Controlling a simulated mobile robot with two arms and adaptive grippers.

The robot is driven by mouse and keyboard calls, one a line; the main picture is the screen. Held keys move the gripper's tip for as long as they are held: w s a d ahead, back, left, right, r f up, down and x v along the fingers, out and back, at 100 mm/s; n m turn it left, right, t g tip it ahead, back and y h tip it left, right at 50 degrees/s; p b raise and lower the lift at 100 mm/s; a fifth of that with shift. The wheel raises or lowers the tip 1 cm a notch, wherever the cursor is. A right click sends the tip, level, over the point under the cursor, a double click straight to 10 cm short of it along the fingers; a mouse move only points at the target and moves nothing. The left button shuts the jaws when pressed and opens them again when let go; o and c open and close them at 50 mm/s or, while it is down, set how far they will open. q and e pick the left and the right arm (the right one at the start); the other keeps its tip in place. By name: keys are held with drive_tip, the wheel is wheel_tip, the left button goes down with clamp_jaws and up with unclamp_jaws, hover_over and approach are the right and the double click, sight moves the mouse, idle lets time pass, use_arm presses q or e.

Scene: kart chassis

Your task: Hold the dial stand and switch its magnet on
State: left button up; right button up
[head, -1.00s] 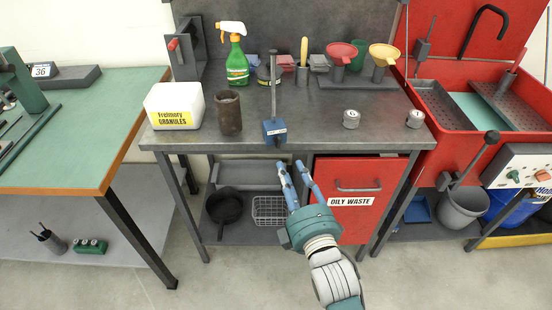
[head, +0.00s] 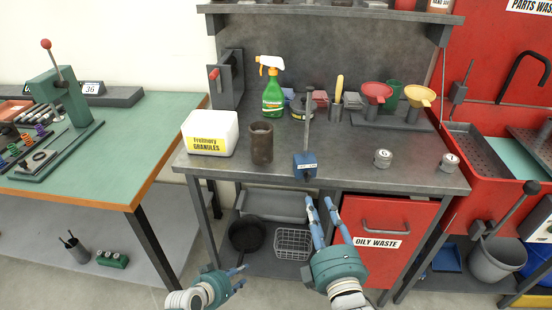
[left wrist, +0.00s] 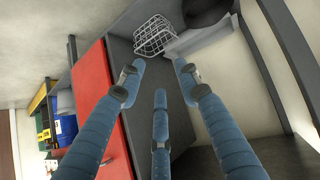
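The dial stand has a blue base (head: 305,167) with a pale label on its front and a thin grey post (head: 308,118) standing upright. It is at the front edge of the grey workbench (head: 345,178). Its magnet switch is too small to make out. My right gripper (head: 321,203) is open and empty, below and in front of the stand, fingers pointing up and apart from it. My left gripper (head: 241,277) is low in front of the bench, left of the right one. In the left wrist view (left wrist: 158,75) its fingers are spread and empty.
A brown cup (head: 262,143) and a granules tub (head: 210,133) stand left of the stand; two small metal cylinders (head: 382,158) are to its right. A red oily waste bin (head: 385,230) and wire basket (head: 293,243) are below. A green-topped table (head: 150,140) is at left.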

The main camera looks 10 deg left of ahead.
use_arm(q)
drive_tip(key=w+d+r+m+t+h, duration=0.15)
drive_tip(key=w+r, duration=0.25)
drive_tip(key=r, duration=0.5)
drive_tip(key=w+d+r+t+h, duration=0.1)
drive_tip(key=w+d+r+h, duration=0.3)
drive_tip(key=r, duration=0.6)
drive_tip(key=m+t+h, duration=0.2)
drive_tip(key=m+h, duration=0.1)
drive_tip(key=m, duration=0.2)
approach(306, 142)
drive_tip(key=shift+n, duration=0.25)
drive_tip(key=x, duration=1)
drive_tip(key=shift+w+d+f, duration=0.1)
drive_tip(key=shift+w+d, duration=0.05)
clamp_jaws()
